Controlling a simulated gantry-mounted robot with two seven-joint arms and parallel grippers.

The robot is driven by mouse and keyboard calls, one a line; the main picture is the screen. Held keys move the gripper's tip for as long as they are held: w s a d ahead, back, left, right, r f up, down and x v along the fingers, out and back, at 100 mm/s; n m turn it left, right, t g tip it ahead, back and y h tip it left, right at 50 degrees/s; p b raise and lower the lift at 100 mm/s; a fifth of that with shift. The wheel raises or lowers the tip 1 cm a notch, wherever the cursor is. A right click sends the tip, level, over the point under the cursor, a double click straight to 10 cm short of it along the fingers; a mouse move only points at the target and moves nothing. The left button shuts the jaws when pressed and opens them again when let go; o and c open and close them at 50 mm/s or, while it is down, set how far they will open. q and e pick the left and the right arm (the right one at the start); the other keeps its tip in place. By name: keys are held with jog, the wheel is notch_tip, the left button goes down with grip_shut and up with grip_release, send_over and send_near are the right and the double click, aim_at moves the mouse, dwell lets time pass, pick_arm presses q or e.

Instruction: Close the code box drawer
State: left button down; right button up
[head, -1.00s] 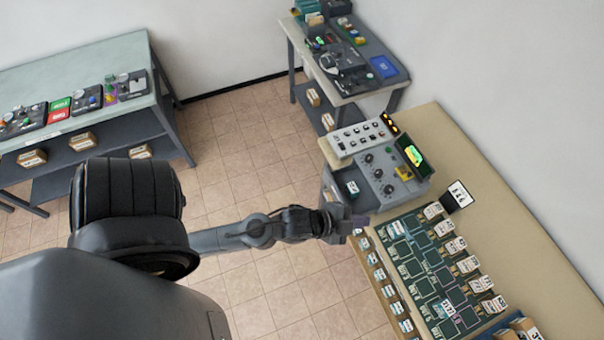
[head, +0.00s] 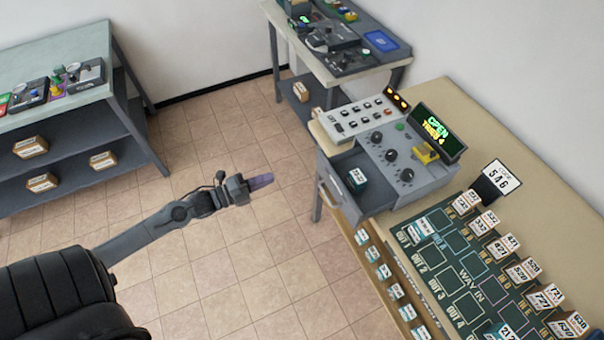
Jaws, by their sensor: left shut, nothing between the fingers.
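The code box (head: 412,182) is a grey sloped console with dark knobs, a yellow part and a screen (head: 437,132) reading "OPEN TRAY 4". Its drawer (head: 338,197) sticks out at the left side, open, with a handle on its front. A dark teal labelled block (head: 357,180) lies in the drawer. My left gripper (head: 262,180) is shut and empty, out over the floor to the left of the drawer front, with a clear gap between them. My right gripper is not in view.
A white switch panel (head: 357,117) sits behind the console. A board (head: 470,275) with outlined slots and labelled blocks lies on the beige table (head: 540,195) at the right. Other benches stand at the left and back. The tiled floor around my gripper is clear.

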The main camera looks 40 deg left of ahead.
pick_arm(q)
jog(key=b+x, duration=0.1)
jog(key=x, duration=1.3)
jog(key=shift+f, duration=0.4)
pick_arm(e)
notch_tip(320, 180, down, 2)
pick_arm(q)
jog(key=shift+w+d, duration=0.1)
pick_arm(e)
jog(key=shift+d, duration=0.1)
